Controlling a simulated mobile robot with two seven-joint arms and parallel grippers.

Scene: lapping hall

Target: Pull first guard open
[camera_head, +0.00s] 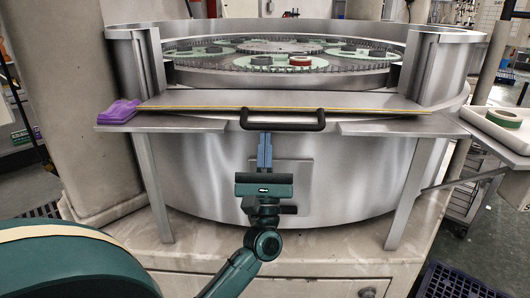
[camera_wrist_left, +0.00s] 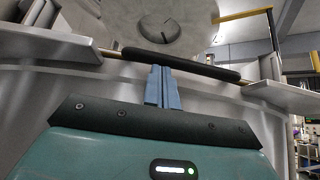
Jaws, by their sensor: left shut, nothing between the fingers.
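The guard (camera_head: 370,101) is a flat grey metal panel with a yellow front edge, lying across the front opening of a large round lapping machine (camera_head: 345,190). A black bar handle (camera_head: 283,127) is fixed at its front edge. The handle also shows in the wrist view (camera_wrist_left: 205,68). My left gripper (camera_head: 264,136) is in front of the machine with its blue fingers pointing up, shut and empty. The fingertips (camera_wrist_left: 160,70) are just below the handle, left of its middle in the wrist view. I cannot tell whether they touch it. My right gripper is out of view.
Purple cloths (camera_head: 119,112) lie on the left ledge (camera_head: 165,123). Discs and a red ring (camera_head: 300,61) sit inside the machine. A dark crate (camera_head: 455,284) is on the floor at lower right.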

